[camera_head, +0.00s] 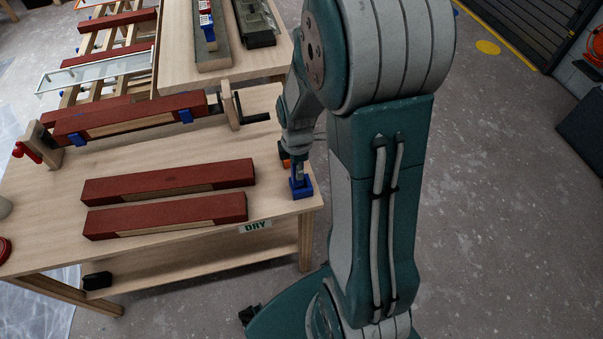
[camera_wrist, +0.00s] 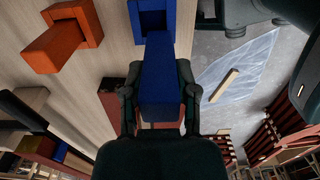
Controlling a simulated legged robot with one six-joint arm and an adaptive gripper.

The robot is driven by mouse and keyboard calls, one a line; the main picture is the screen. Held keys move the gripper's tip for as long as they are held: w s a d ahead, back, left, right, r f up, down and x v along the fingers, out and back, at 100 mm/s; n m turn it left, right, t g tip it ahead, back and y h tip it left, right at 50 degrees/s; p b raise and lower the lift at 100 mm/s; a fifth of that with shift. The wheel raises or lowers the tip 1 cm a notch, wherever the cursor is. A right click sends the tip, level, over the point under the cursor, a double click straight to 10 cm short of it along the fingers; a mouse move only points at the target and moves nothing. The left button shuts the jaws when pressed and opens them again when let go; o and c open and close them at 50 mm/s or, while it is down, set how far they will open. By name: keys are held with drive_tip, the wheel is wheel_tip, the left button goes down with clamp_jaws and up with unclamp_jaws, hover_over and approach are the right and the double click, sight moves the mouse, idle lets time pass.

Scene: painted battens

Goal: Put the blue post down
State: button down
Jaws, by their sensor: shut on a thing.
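The blue post (camera_wrist: 160,72) is between the fingers of my gripper (camera_wrist: 160,100) in the wrist view. It has a square blue foot (camera_wrist: 152,16) at its far end. In the head view the blue foot (camera_head: 301,189) shows at the right front corner of the wooden table (camera_head: 150,164), below my gripper (camera_head: 297,165). The post looks upright. The foot is at or very near the tabletop; I cannot tell if it touches. An orange post (camera_wrist: 55,48) of the same shape stands beside it, mostly hidden behind my gripper in the head view (camera_head: 284,156).
Two red battens (camera_head: 168,182) lie left of the blue post. A "DRY" label (camera_head: 255,226) is on the front edge. The table's right edge is close to the post.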

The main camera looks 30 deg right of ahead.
drive_tip(key=shift+w+d+f, duration=0.15)
drive_tip(key=shift+d+f, duration=0.25)
drive_tip(key=shift+f, duration=0.3)
drive_tip(key=shift+w+d+f, duration=0.1)
drive_tip(key=shift+d+f, duration=0.05)
drive_tip(key=shift+f, duration=0.75)
drive_tip(key=shift+d+f, duration=0.15)
drive_tip(key=shift+f, duration=0.7)
drive_tip(key=shift+c, duration=1.9)
unclamp_jaws()
drive_tip(key=shift+f, duration=0.1)
